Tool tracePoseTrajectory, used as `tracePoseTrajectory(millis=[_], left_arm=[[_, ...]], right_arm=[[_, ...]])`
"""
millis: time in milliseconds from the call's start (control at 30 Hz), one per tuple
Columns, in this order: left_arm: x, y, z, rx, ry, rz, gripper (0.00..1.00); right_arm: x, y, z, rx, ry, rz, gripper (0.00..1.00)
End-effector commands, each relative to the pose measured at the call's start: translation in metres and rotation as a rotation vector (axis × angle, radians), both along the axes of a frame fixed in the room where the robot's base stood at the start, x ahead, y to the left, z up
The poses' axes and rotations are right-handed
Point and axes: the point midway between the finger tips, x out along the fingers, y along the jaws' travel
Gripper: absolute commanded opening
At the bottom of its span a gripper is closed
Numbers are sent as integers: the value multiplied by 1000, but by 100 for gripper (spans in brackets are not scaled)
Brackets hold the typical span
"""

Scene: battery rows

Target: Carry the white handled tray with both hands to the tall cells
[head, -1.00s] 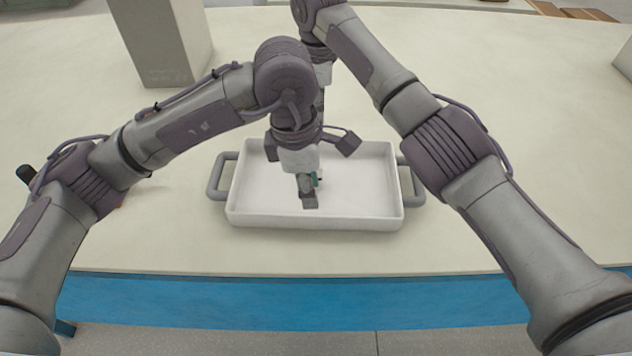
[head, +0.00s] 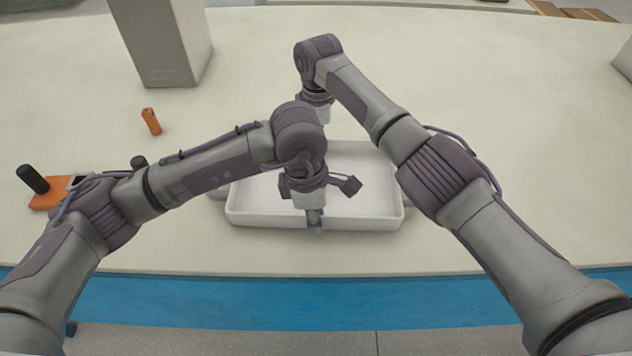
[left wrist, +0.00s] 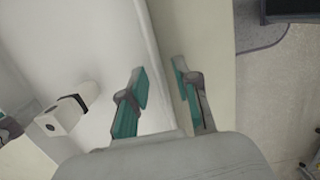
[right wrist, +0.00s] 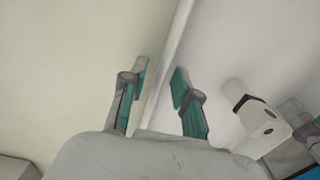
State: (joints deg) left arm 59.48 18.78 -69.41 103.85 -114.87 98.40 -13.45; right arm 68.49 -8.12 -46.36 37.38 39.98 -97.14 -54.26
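The white tray (head: 362,215) stands on the table in front of me, with grey side handles (head: 217,193) partly covered by my arms. My left gripper (head: 315,222) is down at the tray's near wall. In the left wrist view its open fingers (left wrist: 160,95) straddle that wall (left wrist: 150,50), with a gap showing. My right gripper is at the far wall, its fingers hidden by my left arm in the head view. In the right wrist view its open fingers (right wrist: 160,85) straddle the far wall (right wrist: 175,45). The tray looks empty. I cannot identify tall cells.
An orange object with a black knob (head: 33,179) lies at the far left, partly behind my arm. A tall grey block (head: 165,45) stands at the back left. The table right of the tray is clear.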

Motion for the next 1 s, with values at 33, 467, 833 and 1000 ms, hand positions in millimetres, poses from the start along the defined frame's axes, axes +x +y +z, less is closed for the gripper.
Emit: tracePoseTrajectory(millis=[33,467,833,1000], left_arm=[[0,0,0,0,0,0,19],[0,0,0,0,0,1,0],[1,0,9,0,-1,4,0],[1,1,26,0,-1,4,0]], right_arm=[[0,0,0,0,0,0,18],[0,0,0,0,0,-1,0],[0,0,9,0,-1,-2,0],[1,-1,26,0,-1,-2,0]])
